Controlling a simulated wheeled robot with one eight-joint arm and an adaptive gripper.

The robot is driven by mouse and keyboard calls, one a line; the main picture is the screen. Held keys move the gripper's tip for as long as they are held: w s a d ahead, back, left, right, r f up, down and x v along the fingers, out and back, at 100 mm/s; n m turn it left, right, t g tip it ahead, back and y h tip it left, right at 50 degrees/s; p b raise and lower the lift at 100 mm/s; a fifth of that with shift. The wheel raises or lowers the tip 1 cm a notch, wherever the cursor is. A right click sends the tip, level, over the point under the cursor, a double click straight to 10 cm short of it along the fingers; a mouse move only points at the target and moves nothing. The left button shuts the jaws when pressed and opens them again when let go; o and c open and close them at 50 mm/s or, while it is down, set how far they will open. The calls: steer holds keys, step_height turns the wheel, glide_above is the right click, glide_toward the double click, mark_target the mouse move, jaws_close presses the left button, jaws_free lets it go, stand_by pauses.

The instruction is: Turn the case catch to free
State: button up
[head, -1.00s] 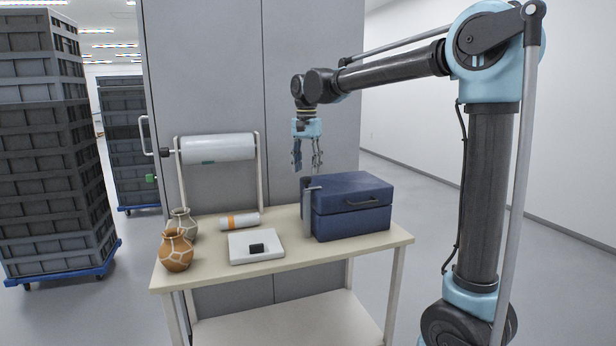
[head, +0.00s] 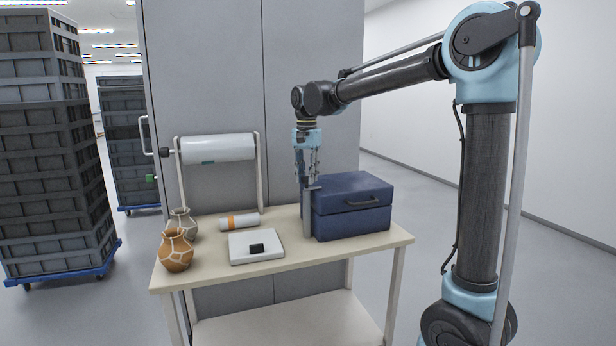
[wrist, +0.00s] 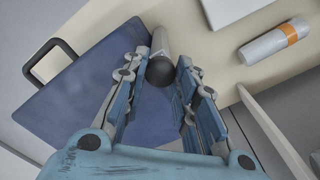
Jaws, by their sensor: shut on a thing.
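The blue case (head: 352,208) stands closed on the right of the table, with a dark handle on its front. In the wrist view the catch (wrist: 159,42) shows a grey shaft and a dark round knob between my fingers. My gripper (head: 309,183) points straight down over the top of the catch and is shut on it. In the wrist view my gripper (wrist: 163,66) has one finger on each side of the knob. The exact contact is partly hidden.
On the table (head: 330,253) are a white block (head: 256,249) with a black piece, a white roll with an orange band (head: 240,221), and two cracked-pattern jars (head: 176,250). A film roll (head: 217,148) stands behind. Stacked crates (head: 40,140) are at left.

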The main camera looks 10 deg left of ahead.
steer(key=n, duration=0.4)
steer(key=shift+n, duration=0.4)
steer(key=n, duration=0.4)
steer(key=shift+n, duration=0.3)
steer(key=n, duration=0.4)
steer(key=shift+n, duration=2.1)
steer(key=shift+w, duration=0.1)
steer(key=o, duration=1.1)
